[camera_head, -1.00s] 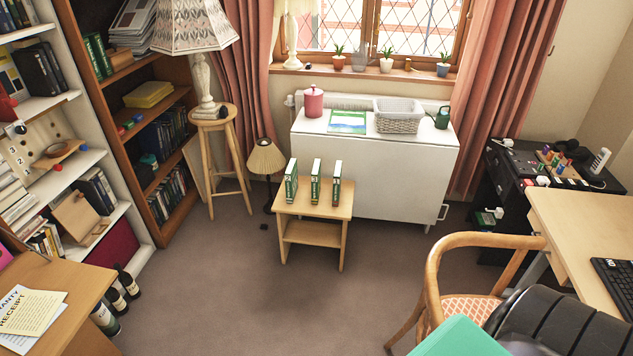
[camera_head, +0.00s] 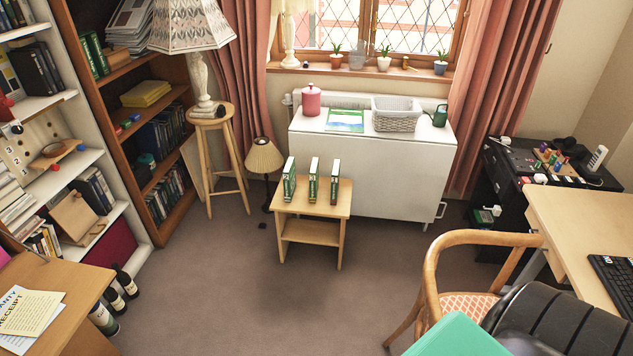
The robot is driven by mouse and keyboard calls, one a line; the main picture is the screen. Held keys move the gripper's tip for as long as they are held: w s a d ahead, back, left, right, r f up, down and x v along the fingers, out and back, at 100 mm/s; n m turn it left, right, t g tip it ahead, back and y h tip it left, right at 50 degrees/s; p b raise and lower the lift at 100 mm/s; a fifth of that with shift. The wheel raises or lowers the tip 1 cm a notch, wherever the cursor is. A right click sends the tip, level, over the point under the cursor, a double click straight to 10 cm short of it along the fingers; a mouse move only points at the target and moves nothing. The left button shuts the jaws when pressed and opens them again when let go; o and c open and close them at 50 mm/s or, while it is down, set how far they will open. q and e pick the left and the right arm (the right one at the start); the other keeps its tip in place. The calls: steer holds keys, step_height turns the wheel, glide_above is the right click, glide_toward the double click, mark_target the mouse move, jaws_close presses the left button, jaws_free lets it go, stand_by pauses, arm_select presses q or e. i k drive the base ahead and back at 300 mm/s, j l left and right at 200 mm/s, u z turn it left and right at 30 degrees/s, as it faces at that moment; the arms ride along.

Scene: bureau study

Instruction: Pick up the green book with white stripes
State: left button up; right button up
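Neither of my grippers shows in the head view.
A white cabinet (camera_head: 375,172) with a basket (camera_head: 397,114) and a pink canister (camera_head: 311,100) stands behind the table. A wooden chair (camera_head: 470,304) is at the lower right, and a desk (camera_head: 585,235) beyond it. A lamp (camera_head: 263,158) stands left of the table. The carpet in front is clear.

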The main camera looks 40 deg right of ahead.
mark_target(289, 171)
steer(key=i+l+u, duration=0.1)
steer(key=i+l, duration=0.35)
steer(key=i+l+u, duration=0.15)
steer(key=i+l, duration=0.3)
steer(key=i+l+u, duration=0.1)
steer(key=i+l, duration=0.35)
steer(key=i+l+u, duration=0.15)
steer(key=i+l, duration=0.25)
steer(key=l, duration=0.25)
steer(key=i+z, duration=0.1)
steer(key=z, duration=2)
